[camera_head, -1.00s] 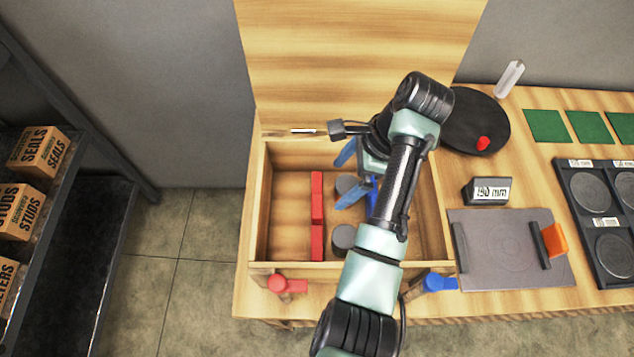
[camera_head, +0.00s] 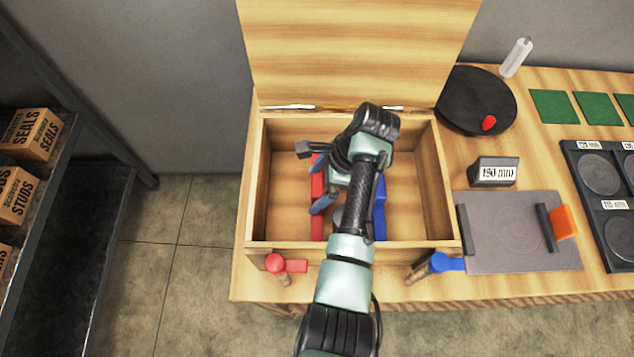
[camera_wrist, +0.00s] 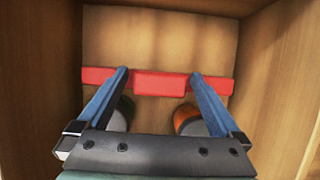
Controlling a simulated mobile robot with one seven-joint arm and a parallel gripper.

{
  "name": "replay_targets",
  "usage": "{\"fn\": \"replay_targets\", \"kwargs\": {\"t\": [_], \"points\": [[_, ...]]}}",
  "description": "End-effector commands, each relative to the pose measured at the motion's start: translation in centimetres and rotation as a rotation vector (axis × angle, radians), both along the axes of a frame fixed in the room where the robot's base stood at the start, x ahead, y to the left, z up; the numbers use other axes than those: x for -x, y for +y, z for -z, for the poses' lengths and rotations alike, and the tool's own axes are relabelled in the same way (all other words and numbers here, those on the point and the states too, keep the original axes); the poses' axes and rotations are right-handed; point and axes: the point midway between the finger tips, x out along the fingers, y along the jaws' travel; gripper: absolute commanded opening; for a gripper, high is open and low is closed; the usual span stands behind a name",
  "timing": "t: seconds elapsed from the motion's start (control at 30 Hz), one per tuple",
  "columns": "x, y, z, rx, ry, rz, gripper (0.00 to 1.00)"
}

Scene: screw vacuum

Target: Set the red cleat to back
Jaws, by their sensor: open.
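A red bar (camera_head: 317,200) with a raised middle block lies along the wooden box's floor, left of centre. In the wrist view the red bar (camera_wrist: 160,84) runs across the picture. My gripper (camera_wrist: 160,72) is open and empty, its two blue fingers apart over the bar, its middle block between them in the picture. In the head view my gripper (camera_head: 321,186) is inside the box at the bar; I cannot tell whether it touches. A red-handled piece (camera_head: 286,264) is on the box's front left. Which red part is the cleat is not certain.
The box (camera_head: 254,190) has its lid (camera_head: 355,50) raised behind. A blue bar (camera_head: 380,205) lies right of my arm. Round pieces, one orange-sided (camera_wrist: 190,119), sit near my fingers. A blue-handled piece (camera_head: 447,262) is at the front right. Box walls bound the room.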

Motion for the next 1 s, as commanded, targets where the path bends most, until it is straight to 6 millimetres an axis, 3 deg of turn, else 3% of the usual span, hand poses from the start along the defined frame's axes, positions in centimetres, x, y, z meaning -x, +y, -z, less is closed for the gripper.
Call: {"fn": "replay_targets", "kwargs": {"t": [0.2, 0.73, 1.0], "points": [[0.01, 0.02, 0.02, 0.0, 0.001, -0.001, 0.98], [0.03, -0.01, -0.02, 0.0, 0.001, 0.0, 0.03], [0.04, 0.46, -0.21, 0.0, 0.003, -0.003, 0.0]]}}
